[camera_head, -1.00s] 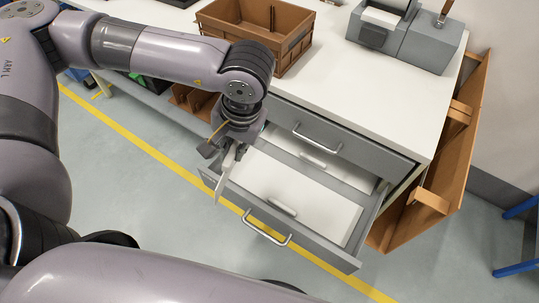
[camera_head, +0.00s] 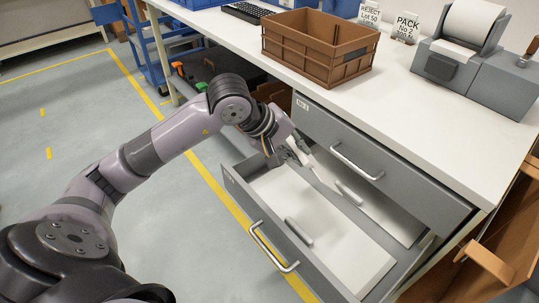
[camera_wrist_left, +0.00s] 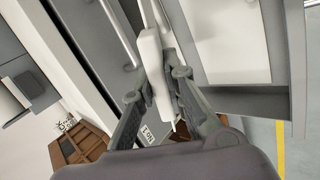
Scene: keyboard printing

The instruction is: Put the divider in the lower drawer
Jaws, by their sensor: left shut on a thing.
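The lower drawer (camera_head: 248,203) is pulled open below a closed upper drawer (camera_head: 397,188). Its floor is white, and a grey strip (camera_head: 365,213) runs lengthwise across it. My left gripper (camera_head: 291,152) is over the drawer's left end, close to the cabinet front. It is shut on the divider, a thin whitish piece that shows best between the fingers in the left wrist view (camera_wrist_left: 153,68). My right gripper is not in view.
A small grey bar (camera_head: 298,231) lies in the front part of the drawer and another (camera_head: 348,193) behind the strip. The drawer handle (camera_head: 270,249) sticks out in front. A brown crate (camera_head: 312,58) and a grey machine (camera_head: 470,70) stand on the white worktop (camera_head: 420,115).

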